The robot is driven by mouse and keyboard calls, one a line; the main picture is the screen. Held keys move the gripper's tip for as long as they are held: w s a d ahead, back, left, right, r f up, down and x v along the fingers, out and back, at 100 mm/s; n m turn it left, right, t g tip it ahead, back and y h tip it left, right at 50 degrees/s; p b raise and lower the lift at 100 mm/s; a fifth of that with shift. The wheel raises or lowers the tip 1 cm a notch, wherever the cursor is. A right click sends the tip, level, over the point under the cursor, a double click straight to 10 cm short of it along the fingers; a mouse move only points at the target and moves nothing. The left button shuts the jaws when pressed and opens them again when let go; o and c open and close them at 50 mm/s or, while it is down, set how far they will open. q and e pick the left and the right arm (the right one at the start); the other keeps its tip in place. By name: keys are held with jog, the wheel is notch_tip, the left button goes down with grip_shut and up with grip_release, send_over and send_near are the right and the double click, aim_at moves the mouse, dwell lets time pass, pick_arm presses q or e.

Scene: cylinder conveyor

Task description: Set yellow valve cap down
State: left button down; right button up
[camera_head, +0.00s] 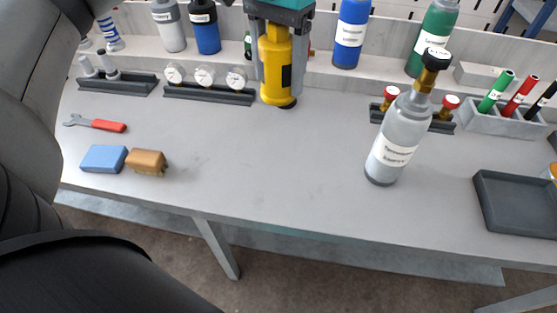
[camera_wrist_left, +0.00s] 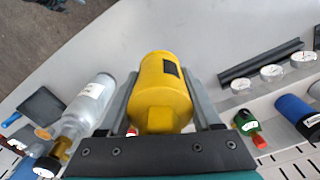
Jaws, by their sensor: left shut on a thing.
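The yellow valve cap (camera_head: 275,72) is a yellow cylinder with a dark patch on its side. It is upright between the fingers of my left gripper (camera_head: 279,68), near the back of the grey workbench (camera_head: 260,160). Its lower end shows below the fingertips, with a dark spot under it. I cannot tell whether it touches the bench. The cap (camera_wrist_left: 160,90) also fills the middle of the left wrist view, between both fingers. My right gripper is not in view.
A gauge rack (camera_head: 208,94) is close left of the cap. A dark rack with red-knobbed valves (camera_head: 445,125) is behind the grey cylinder. A dark tray (camera_head: 515,232) lies at the right. A blue block (camera_head: 103,158) and a brown block (camera_head: 147,160) lie at the left. The bench middle is clear.

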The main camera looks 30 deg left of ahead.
pick_arm(q)
notch_tip(320, 180, down, 14)
jog(key=b, duration=0.4)
jog(key=shift+r, duration=0.1)
jog(key=shift+f+b, duration=0.95)
jog(key=shift+f, duration=1.35)
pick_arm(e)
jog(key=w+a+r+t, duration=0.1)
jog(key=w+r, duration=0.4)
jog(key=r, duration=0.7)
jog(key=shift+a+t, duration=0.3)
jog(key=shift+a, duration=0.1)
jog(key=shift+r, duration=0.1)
pick_arm(q)
jog(key=shift+f, duration=0.15)
jog(key=shift+c, duration=0.4)
grip_release()
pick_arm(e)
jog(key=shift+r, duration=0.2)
